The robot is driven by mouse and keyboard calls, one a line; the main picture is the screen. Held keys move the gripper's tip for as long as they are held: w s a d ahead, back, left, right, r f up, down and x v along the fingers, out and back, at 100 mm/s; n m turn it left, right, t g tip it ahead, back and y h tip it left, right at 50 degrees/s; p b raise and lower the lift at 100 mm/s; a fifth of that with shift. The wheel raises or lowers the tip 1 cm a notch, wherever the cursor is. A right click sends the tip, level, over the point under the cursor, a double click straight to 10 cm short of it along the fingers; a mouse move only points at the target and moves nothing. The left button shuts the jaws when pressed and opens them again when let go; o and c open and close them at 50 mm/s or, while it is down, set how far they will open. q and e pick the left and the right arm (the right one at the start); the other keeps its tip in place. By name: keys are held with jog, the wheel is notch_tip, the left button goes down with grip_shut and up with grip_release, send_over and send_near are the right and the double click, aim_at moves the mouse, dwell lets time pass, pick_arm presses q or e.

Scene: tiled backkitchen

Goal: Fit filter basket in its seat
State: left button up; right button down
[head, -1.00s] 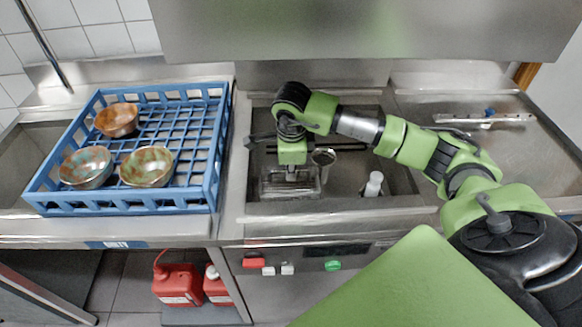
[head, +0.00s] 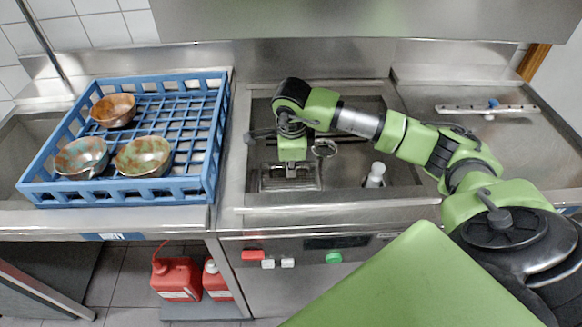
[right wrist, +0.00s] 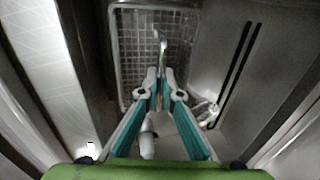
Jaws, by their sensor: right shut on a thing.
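The filter basket (head: 290,178) is a shallow wire-mesh tray in the left part of the sunken basin (head: 340,197). In the right wrist view the basket (right wrist: 127,48) shows its grid and pale rim, with an upright grip piece (right wrist: 161,42) in the middle. My right gripper (head: 291,169) points down over the basket and is shut on its grip piece; its fingers (right wrist: 160,74) meet there in the right wrist view. I cannot make out the seat, nor tell whether the basket touches the basin floor. My left gripper is out of view.
A metal ring-shaped part (head: 324,148) stands just right of the gripper, and a white cylinder (head: 375,175) farther right in the basin. A blue crate (head: 112,196) with three bowls sits on the left counter. The right counter is mostly clear.

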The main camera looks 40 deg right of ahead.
jog(key=shift+f+b, duration=0.4)
jog(key=shift+b, duration=0.05)
dwell(0.6)
jog(key=c, duration=2.2)
grip_release()
jog(key=shift+o, duration=0.2)
notch_tip(320, 180, up, 12)
jog(key=s+a, duration=0.1)
jog(key=s, duration=0.1)
jog(key=shift+a+f, duration=0.1)
jog(key=shift+a, duration=0.05)
